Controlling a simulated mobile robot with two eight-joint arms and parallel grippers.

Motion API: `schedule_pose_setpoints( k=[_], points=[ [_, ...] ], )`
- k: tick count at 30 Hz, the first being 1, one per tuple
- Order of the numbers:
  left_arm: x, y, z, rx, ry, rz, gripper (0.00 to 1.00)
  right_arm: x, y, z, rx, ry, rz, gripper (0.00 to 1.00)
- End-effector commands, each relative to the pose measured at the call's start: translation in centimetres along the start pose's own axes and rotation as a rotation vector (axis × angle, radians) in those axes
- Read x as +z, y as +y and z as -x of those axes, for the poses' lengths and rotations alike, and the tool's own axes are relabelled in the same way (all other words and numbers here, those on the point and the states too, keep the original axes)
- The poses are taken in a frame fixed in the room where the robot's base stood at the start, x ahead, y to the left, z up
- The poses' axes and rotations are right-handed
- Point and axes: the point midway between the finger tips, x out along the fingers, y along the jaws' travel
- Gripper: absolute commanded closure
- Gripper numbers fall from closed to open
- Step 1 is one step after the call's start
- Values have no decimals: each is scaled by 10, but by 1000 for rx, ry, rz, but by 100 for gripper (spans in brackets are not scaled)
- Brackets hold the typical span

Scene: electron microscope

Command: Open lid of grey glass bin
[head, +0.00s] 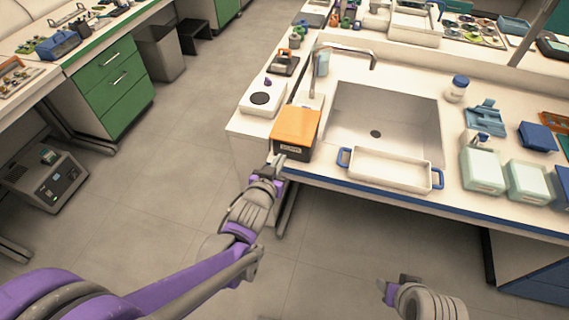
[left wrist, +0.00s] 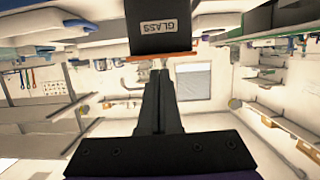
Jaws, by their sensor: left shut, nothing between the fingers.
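The grey glass bin (head: 293,151) stands at the bench's front left corner, left of the sink. Its orange lid (head: 297,125) lies flat and closed on top. In the left wrist view the picture is upside down; the dark bin body (left wrist: 150,18) carries a "GLASS" label, and the lid's orange edge (left wrist: 140,57) shows below it. My left gripper (head: 278,161) is shut and empty at the bin's front left; its fingertips (left wrist: 160,72) appear close to the lid edge, and contact is unclear. My right gripper (head: 393,286) is low, in front of the bench; its jaw state is unclear.
The sink (head: 385,120) with its faucet is right of the bin. A white tray with blue handles (head: 388,172) lies at the front edge. A scale-like device (head: 262,97) sits behind the bin. Open floor (head: 170,190) lies left of the bench.

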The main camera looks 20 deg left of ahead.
Motion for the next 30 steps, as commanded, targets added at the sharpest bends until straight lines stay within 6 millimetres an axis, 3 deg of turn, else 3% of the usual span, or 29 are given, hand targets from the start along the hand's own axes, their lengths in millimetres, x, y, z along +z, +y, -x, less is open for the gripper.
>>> schedule_pose_setpoints(
  k=[12,15,21,30],
  points=[
    [24,-1,-60,-1,-4,1,100,20,0,-35,0,-13,0,50],
    [17,-1,-71,-1,-3,1,100,19,0,-33,0,-12,0,50],
    [11,-1,-87,-2,-3,1,100,20,0,-33,0,-12,0,50],
    [10,-1,-91,-1,-3,0,100,20,0,-33,0,-12,0,50]
  ],
)
